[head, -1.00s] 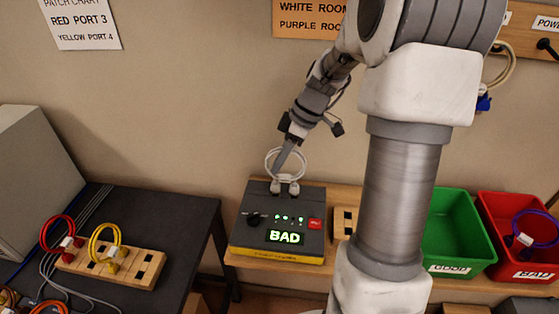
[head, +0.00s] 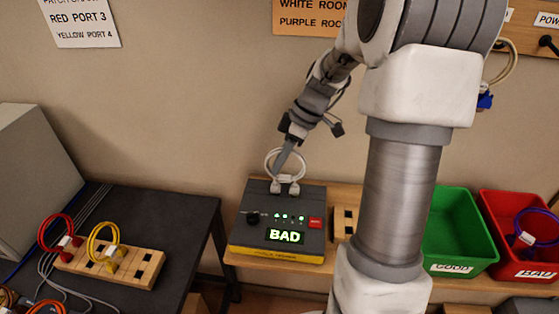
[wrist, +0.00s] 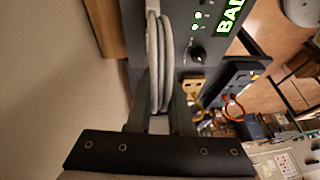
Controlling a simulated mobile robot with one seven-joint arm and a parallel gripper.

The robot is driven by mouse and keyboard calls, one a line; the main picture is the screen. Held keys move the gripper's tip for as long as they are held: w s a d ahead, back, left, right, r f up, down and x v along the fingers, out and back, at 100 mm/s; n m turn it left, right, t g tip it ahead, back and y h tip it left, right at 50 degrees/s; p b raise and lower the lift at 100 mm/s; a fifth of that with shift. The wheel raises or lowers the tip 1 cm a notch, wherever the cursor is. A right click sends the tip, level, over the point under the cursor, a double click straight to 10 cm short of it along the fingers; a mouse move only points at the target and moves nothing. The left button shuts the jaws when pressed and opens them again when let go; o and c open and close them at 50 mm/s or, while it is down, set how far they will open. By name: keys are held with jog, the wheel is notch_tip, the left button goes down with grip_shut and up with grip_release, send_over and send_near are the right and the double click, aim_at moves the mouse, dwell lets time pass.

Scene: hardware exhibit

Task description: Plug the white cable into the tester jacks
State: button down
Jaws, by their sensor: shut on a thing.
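The white cable (head: 267,163) is a coil standing upright at the back of the tester (head: 250,232). Its two white plugs (head: 278,187) are down at the tester's back top edge, where the jacks are; whether they are fully seated I cannot tell. The tester's display (head: 285,236) reads BAD in lit green, with small green lights above it. My gripper (head: 279,169) reaches down from above and is shut on the white cable. The wrist view shows the coil (wrist: 154,60) between the fingers, beside the tester's face (wrist: 190,15). The jacks themselves are hidden.
A wooden block (head: 345,222) stands right of the tester, partly behind my arm. The green GOOD bin (head: 452,268) and red BAD bin (head: 530,273) are farther right, with a purple cable (head: 520,238) in the red one. Red (head: 42,232) and yellow (head: 92,236) cables sit in a rack on the left.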

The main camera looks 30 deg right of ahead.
jog(key=shift+f+b, duration=0.3)
jog(key=shift+b, duration=0.05)
dwell(0.5)
dwell(0.3)
jog(key=shift+c, duration=0.5)
grip_release()
dwell(0.4)
jog(key=shift+p+v, duration=2.25)
jog(key=shift+v, duration=1.55)
